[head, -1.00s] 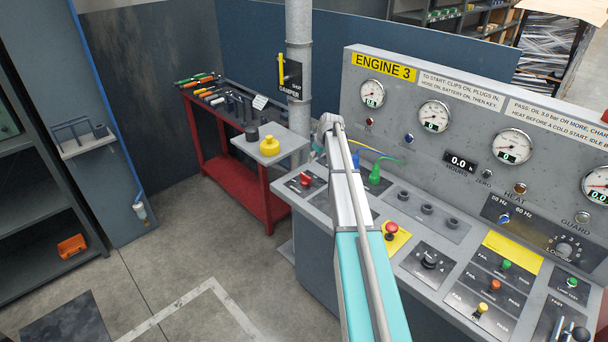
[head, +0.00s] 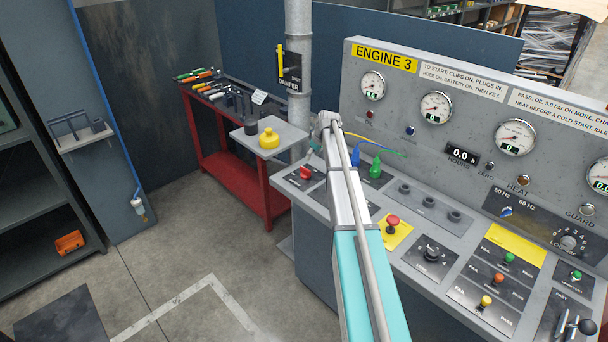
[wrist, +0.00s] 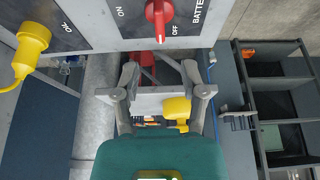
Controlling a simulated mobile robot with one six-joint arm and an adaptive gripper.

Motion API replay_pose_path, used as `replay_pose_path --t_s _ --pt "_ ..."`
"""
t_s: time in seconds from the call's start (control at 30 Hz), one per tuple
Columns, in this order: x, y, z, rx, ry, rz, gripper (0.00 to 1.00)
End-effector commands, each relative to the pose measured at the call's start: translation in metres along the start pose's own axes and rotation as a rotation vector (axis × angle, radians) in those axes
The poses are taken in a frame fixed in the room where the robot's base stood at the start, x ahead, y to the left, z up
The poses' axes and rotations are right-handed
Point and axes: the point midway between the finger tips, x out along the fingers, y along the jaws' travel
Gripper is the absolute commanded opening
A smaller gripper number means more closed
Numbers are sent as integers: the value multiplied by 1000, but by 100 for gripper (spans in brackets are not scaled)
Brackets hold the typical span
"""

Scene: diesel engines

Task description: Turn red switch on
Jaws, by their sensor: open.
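The red switch (head: 305,172) is a rotary knob on the left end of the grey sloped control desk. In the wrist view the red switch (wrist: 158,16) is at the top edge, partly cut off, beside the words ON, OFF and BATTERY. Its handle lies along the picture's vertical, with its lower end near OFF. My gripper (wrist: 165,75) is open and empty, with its two fingers spread below the switch in that picture and apart from it. In the head view my arm reaches toward the desk's left end, and the gripper is mostly hidden behind it.
Green plug (head: 376,168) and blue plug (head: 356,156) with cables stand right of the switch. A red emergency button (head: 393,221) is nearer on the desk. A vertical pipe (head: 298,60) rises behind.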

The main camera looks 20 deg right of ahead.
Motion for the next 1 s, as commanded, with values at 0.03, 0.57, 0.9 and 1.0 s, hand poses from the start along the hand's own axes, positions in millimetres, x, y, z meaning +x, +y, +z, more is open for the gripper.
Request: replay_pose_path --t_s 0.03,0.57,0.9,1.0 --pt "8 0 1 0 0 0 54" --pt "52 -1 0 -1 0 0 54" --pt "80 -1 0 -1 0 0 54" --pt "88 -1 0 -1 0 0 54"
